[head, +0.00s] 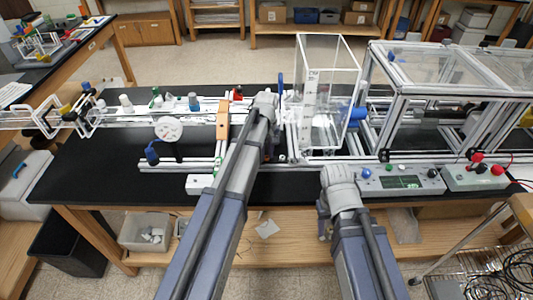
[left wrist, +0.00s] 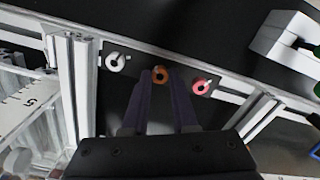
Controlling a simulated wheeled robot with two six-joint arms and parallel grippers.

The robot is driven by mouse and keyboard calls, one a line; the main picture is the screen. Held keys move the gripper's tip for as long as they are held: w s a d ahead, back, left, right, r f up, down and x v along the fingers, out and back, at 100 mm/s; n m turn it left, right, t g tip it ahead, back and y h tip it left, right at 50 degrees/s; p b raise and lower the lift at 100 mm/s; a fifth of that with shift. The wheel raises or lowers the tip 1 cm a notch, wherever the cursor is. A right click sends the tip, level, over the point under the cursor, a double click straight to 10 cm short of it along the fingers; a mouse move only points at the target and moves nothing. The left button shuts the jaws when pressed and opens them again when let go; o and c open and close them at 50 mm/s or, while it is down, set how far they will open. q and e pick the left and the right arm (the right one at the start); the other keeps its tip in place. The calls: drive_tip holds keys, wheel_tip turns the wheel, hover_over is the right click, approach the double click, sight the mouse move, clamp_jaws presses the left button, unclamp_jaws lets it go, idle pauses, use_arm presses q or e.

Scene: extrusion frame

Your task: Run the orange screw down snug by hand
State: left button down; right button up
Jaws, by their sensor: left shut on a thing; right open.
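The orange screw (left wrist: 160,72) shows as a round ring-like head in the left wrist view, the middle one of three in a row on a dark bar. My left gripper (left wrist: 160,80) has its two dark fingers shut on it, one fingertip on each side. A white ring-like head (left wrist: 115,61) is left of it and a pink-red one (left wrist: 203,86) is right of it, both apart from the fingers. In the head view my left arm covers the screw and the fingertips. My right gripper (head: 323,230) is low in front of the bench edge, mostly hidden by its wrist, open and empty.
Aluminium extrusions run beside the screws. An orange upright block (head: 223,119) stands left of my left arm. A clear box (head: 326,95) and a framed enclosure (head: 440,85) stand to the right. A control box (head: 403,181) is near the front edge.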

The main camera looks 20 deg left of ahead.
sight(266, 158)
use_arm(q)
drive_tip(key=m, duration=1.3)
drive_tip(key=shift+m, duration=0.4)
drive_tip(key=shift+w, duration=0.1)
drive_tip(key=c, duration=0.7)
unclamp_jaws()
drive_tip(key=shift+r, duration=0.15)
wheel_tip(266, 158, up, 8)
drive_tip(key=p, duration=0.8)
drive_tip(key=shift+f, duration=0.25)
